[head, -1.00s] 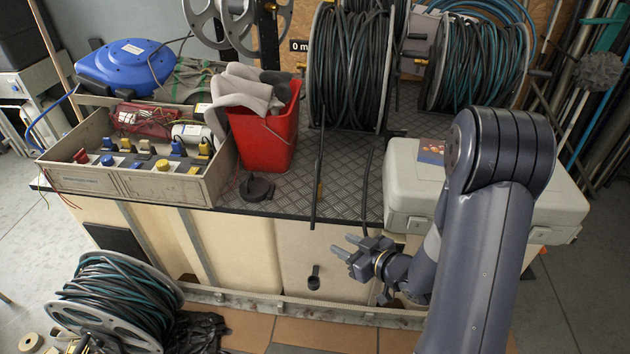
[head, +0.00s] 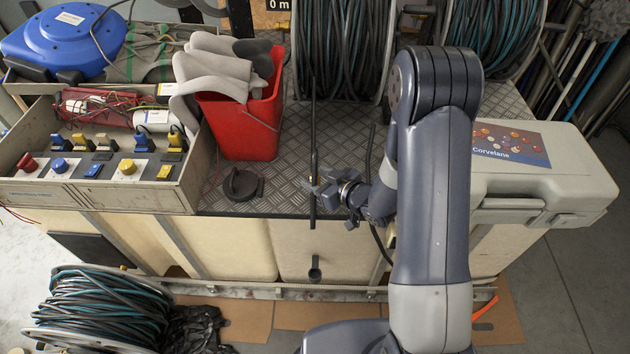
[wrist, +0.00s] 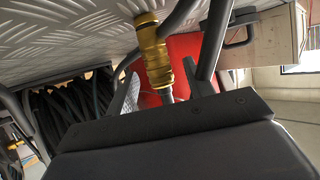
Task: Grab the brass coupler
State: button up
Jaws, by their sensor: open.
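The brass coupler (wrist: 156,58) shows in the wrist view as a ribbed, gold-coloured fitting, just ahead of my gripper. Its lower end reaches toward the space between the fingers, and I cannot tell whether they touch it. In the head view, my gripper (head: 322,190) is open at the bench's front edge, beside a dark hanging hose (head: 313,130). The coupler is too small and too covered there to make out clearly.
A red bucket (head: 243,125) with grey cloths stands left of my gripper. A black round part (head: 241,185) lies on the metal benchtop. A pale case (head: 540,180) sits to the right. A second dark hose hangs close to my gripper. Hose reels stand behind.

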aim_at(311, 176)
jog(key=x, duration=0.3)
jog(key=shift+a+f, duration=0.15)
grip_shut()
dwell(0.4)
